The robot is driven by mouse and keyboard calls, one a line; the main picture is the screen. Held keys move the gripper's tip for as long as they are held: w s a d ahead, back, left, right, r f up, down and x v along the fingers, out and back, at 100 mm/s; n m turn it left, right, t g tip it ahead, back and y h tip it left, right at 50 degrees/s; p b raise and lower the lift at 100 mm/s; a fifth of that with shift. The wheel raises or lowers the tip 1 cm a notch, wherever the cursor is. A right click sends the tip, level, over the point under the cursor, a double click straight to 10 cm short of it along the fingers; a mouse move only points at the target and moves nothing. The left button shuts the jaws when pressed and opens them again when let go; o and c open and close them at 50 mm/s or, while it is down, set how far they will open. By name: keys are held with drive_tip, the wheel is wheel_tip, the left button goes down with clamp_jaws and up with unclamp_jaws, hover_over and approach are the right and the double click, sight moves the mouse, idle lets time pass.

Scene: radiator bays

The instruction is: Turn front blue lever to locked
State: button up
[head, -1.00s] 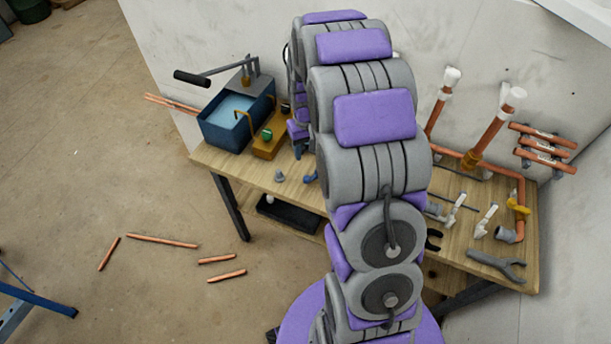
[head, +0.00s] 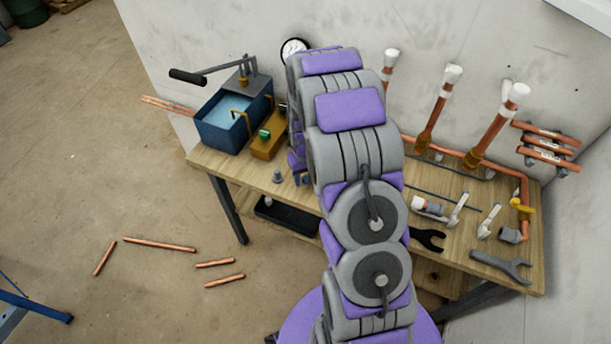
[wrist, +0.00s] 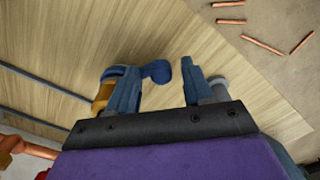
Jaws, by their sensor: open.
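The blue lever (wrist: 157,71) shows in the wrist view, with a rounded end lying between the fingertips of my gripper (wrist: 158,80). My gripper is open, with one finger on each side of that end. I see a gap to the right finger; whether the left finger touches the lever is unclear. A brass-coloured fitting (wrist: 103,96) shows just left of the left finger. In the head view, my arm hides most of this area, and I cannot make out the lever there. Its locked marking is not visible.
The wooden bench (head: 235,165) carries a blue water tank (head: 232,118) and a brass block with a green knob (head: 265,134). Copper pieces (head: 160,243) lie on the floor.

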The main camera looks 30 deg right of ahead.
drive_tip(key=shift+c, duration=0.5)
drive_tip(key=shift+a, duration=0.1)
clamp_jaws()
